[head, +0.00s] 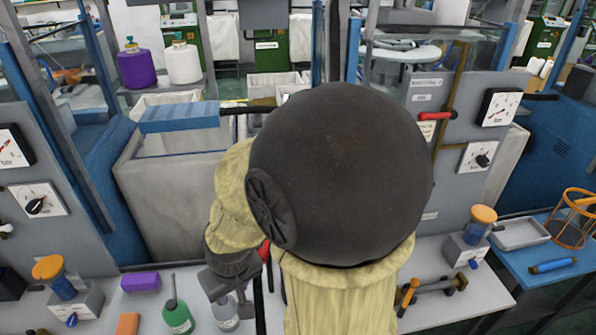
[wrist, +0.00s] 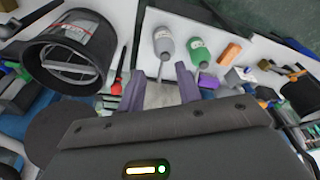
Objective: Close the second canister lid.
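A blue canister (head: 62,288) with an orange lid (head: 47,267) stands on a small grey box at the left. Another blue canister (head: 474,233) with an orange lid (head: 484,214) stands on a grey box at the right. Both lids are over the jar tops; I cannot tell whether either is fully seated. The frames do not show which canister is the second. My gripper (head: 236,300) is low over the middle of the bench, between the canisters and apart from both. In the wrist view its purple fingers (wrist: 160,92) are spread, with nothing clearly held.
A green bottle (head: 178,317) and a grey bottle (head: 226,314) stand close to my gripper. A purple block (head: 140,281) and an orange block (head: 127,324) lie left of them. My arm hides the middle of the bench.

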